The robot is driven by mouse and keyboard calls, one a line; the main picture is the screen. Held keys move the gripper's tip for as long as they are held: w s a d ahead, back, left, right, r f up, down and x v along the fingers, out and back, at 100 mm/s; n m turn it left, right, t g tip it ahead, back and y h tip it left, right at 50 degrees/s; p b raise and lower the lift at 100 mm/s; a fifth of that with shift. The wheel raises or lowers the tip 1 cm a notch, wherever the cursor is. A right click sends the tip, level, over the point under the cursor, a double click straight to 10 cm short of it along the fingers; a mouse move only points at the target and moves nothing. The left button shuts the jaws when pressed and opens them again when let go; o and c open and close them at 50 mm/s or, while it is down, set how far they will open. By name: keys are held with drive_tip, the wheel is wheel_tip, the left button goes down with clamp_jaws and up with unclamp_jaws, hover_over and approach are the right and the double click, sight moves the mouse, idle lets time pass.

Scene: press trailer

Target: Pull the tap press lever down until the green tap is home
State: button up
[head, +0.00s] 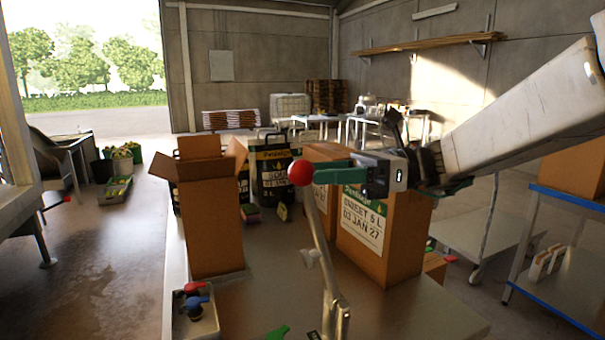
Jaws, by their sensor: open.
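The press lever is a pale metal bar (323,255) with a red ball knob (300,173) at its top. It stands nearly upright, leaning a little left at the top, and its foot is at the bottom of the picture. My gripper (321,173) comes in from the right with green fingers. It is open, with its fingertips right beside the red knob. I cannot tell whether they touch it or reach around it. A green piece (278,332), perhaps the tap, shows at the bottom edge, mostly cut off. The tap's seat is out of view.
An open cardboard box (211,220) stands left of the lever, and a labelled closed box (384,235) stands behind it to the right. A small tray (196,322) holds red and blue taps at the lower left. A blue-edged cart (560,305) is at the right.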

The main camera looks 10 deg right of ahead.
sight(301, 175)
drive_tip(key=shift+s+a, duration=0.15)
drive_tip(key=shift+a, duration=1.8)
clamp_jaws()
